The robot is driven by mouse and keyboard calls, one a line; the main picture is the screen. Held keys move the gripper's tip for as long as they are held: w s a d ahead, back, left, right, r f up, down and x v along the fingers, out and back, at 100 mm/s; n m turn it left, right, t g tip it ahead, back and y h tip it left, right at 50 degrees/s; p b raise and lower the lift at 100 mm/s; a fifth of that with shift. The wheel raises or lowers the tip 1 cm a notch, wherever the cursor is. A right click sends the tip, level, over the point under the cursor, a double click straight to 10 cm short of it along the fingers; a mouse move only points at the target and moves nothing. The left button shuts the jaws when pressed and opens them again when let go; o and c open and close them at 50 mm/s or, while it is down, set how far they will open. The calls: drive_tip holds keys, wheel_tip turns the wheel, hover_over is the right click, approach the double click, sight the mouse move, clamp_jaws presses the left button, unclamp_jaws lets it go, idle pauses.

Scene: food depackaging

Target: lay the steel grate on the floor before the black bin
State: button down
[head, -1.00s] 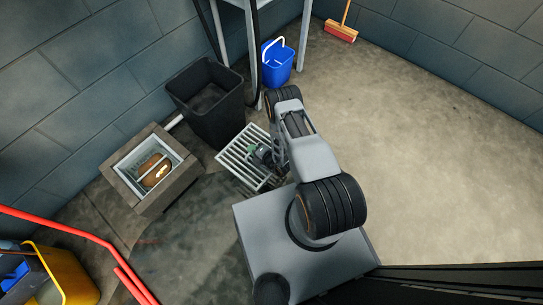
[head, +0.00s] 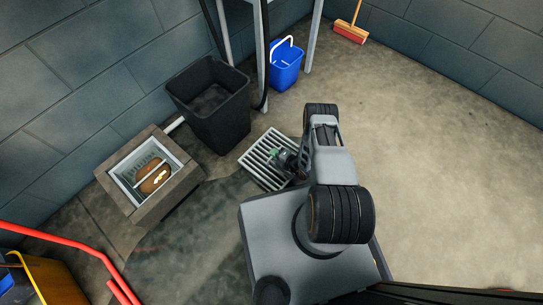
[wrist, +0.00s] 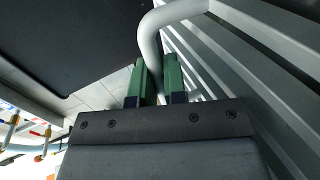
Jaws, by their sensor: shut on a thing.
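The steel grate (head: 257,167), a pale slatted panel, is in front of the black bin (head: 218,118) in the head view. It looks close to the floor and roughly flat; I cannot tell whether it touches. My gripper (head: 287,160) is at the grate's right side, partly hidden by my arm. In the wrist view, the green fingers (wrist: 159,82) are shut on the grate's bent round handle (wrist: 150,45). The grate's bars (wrist: 225,65) run along the right there. A dark surface, apparently the bin (wrist: 70,45), fills the upper left.
An open square pit (head: 173,200) with a steel liner and brown lumps inside lies left of the grate. A blue bucket (head: 286,68) stands behind, beside a metal-legged stand (head: 262,50). Red rails (head: 70,236) cross the lower left.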

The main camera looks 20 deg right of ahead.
sight(270, 149)
drive_tip(key=shift+w+d+f+b, duration=0.4)
drive_tip(key=shift+d+f, duration=0.05)
drive_tip(key=shift+f, duration=0.15)
drive_tip(key=shift+w+d+f+b, duration=0.35)
drive_tip(key=shift+d+f, duration=0.05)
drive_tip(key=shift+f, duration=0.2)
drive_tip(key=shift+w+d+f+b, duration=0.15)
drive_tip(key=shift+f+b, duration=1.15)
drive_tip(key=shift+f, duration=0.4)
drive_tip(key=shift+f, duration=0.1)
drive_tip(key=c, duration=1.2)
unclamp_jaws()
drive_tip(key=shift+o, duration=0.2)
